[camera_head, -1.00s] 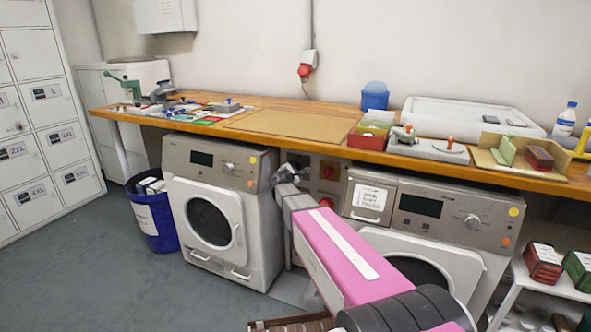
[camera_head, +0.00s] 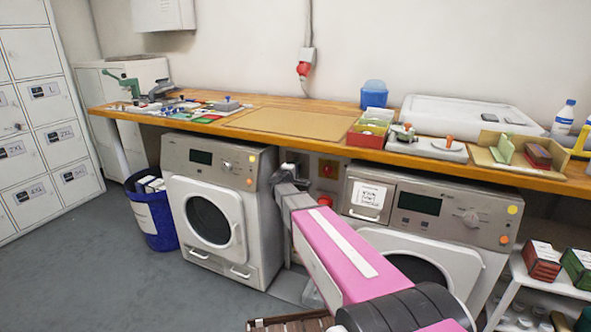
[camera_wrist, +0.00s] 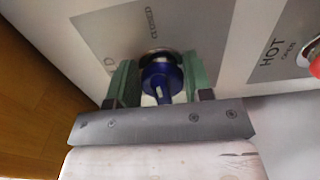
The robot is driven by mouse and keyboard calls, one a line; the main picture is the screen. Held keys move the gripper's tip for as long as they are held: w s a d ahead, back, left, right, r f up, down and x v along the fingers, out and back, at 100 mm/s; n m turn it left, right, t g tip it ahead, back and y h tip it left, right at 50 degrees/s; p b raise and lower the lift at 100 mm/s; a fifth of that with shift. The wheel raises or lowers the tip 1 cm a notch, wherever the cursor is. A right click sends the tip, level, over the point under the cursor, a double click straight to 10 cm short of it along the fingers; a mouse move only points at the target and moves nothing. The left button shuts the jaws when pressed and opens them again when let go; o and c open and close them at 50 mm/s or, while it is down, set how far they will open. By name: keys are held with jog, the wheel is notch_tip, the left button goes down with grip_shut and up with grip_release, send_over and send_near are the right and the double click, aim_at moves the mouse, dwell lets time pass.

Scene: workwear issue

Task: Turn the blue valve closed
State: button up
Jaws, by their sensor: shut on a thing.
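The blue valve (camera_wrist: 162,80) shows in the wrist view, mounted on a grey panel plate (camera_wrist: 130,30) marked CLOSED above it. My gripper (camera_wrist: 162,84) has its two green fingers on either side of the valve and is shut on it. The valve's handle points down in the picture, toward the palm. A second label at its left is partly covered by a finger. In the head view my gripper (camera_head: 284,170) reaches into the gap between the two machines. The blue valve is hidden there.
A red valve (camera_wrist: 315,66) sits at the right edge of the wrist view, beside a HOT OPEN label. The left machine (camera_head: 215,215) and right machine (camera_head: 435,215) flank the arm. The wooden worktop (camera_head: 270,105) runs above.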

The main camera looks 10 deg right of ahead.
dwell(0.4)
jog(key=o, duration=0.9)
jog(key=shift+c, duration=0.2)
jog(key=v, duration=1.1)
jog(key=shift+w, duration=0.1)
